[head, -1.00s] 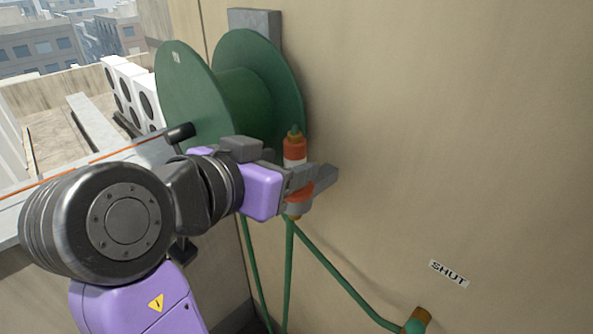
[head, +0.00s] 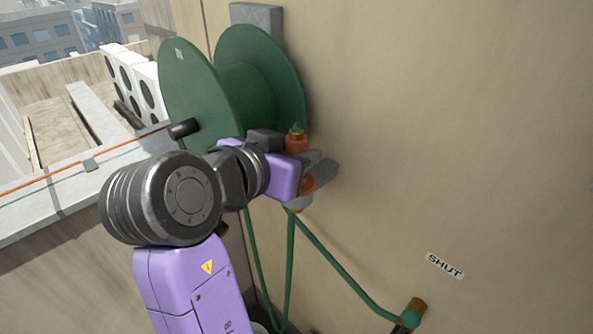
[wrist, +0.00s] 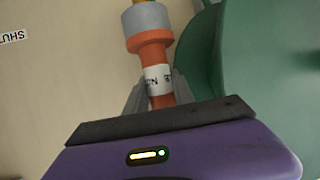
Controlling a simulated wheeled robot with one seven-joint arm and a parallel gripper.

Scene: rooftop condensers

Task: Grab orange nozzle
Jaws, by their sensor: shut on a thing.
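The orange nozzle (head: 296,143) stands about upright just right of the green hose reel, against the beige wall. In the wrist view the nozzle (wrist: 151,56) shows an orange body, a grey collar and a white lettered band. My gripper (head: 318,176) is shut on the nozzle around its middle; its fingers also show on both sides of it in the wrist view (wrist: 158,95). The gripper hides the middle of the nozzle in the head view. Whether the nozzle still touches a holder below is hard to tell.
The green hose reel (head: 250,85) is on the wall close to my wrist. A green hose (head: 335,258) hangs below and runs to a brass fitting (head: 416,308) at the lower right. A "SHUT" label (head: 444,265) is on the wall. The wall to the right is otherwise bare.

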